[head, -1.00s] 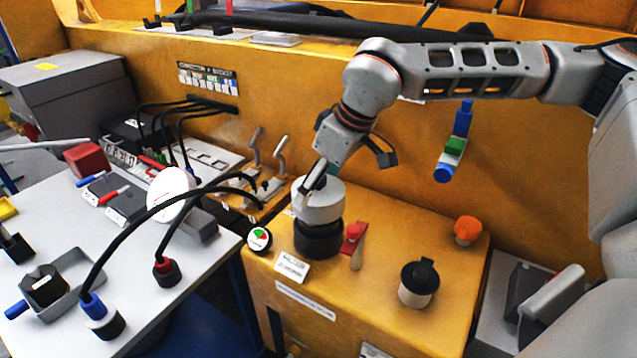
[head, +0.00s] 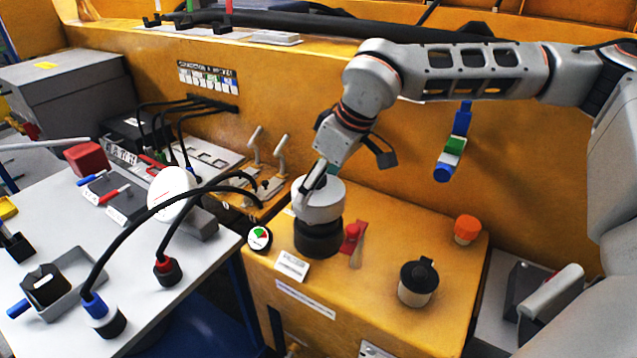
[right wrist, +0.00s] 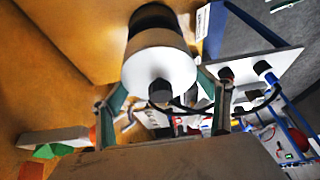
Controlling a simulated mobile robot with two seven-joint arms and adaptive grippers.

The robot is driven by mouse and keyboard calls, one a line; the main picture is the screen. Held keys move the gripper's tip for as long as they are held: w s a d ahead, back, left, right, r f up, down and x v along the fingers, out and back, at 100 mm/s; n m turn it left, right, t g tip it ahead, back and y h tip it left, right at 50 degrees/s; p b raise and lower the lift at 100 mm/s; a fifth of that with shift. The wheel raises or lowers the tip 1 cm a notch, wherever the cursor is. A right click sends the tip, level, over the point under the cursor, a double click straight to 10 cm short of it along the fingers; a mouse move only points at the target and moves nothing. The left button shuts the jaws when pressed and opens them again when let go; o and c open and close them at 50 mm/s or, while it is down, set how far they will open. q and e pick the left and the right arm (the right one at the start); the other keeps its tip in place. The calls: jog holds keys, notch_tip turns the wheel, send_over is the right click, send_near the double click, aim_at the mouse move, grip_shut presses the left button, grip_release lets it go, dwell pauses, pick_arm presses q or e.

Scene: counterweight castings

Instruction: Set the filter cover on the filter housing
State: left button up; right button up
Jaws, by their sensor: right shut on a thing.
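The filter cover (head: 320,207) is a light grey cylinder, with a dark knob on its top in the right wrist view (right wrist: 150,68). It sits over the black filter housing (head: 318,240) on the yellow machine top, looking upright and in line with it. I cannot tell whether the two are fully seated. My right gripper (head: 316,180) comes down from above and is shut on the cover, with a finger on each side of it in the right wrist view (right wrist: 162,85). The housing also shows behind the cover there (right wrist: 152,18). My left gripper is not in view.
Close to the housing stand a red-topped lever (head: 354,240), a round gauge (head: 259,238) and a dark-capped cylinder (head: 417,282). An orange knob (head: 467,229) is farther right. Black hoses (head: 125,235) arch over the white table (head: 195,262) at left.

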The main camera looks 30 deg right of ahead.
aim_at(324, 190)
jog(key=shift+r+p, duration=0.1)
jog(key=shift+p, duration=0.25)
dwell(0.7)
jog(key=shift+f+b, duration=1.15)
jog(key=shift+f, duration=0.95)
jog(key=o, duration=1.4)
jog(key=shift+v, duration=3.45)
jog(key=shift+s+d+r, duration=0.1)
jog(key=shift+s+r, duration=0.05)
jog(key=shift+r, duration=0.1)
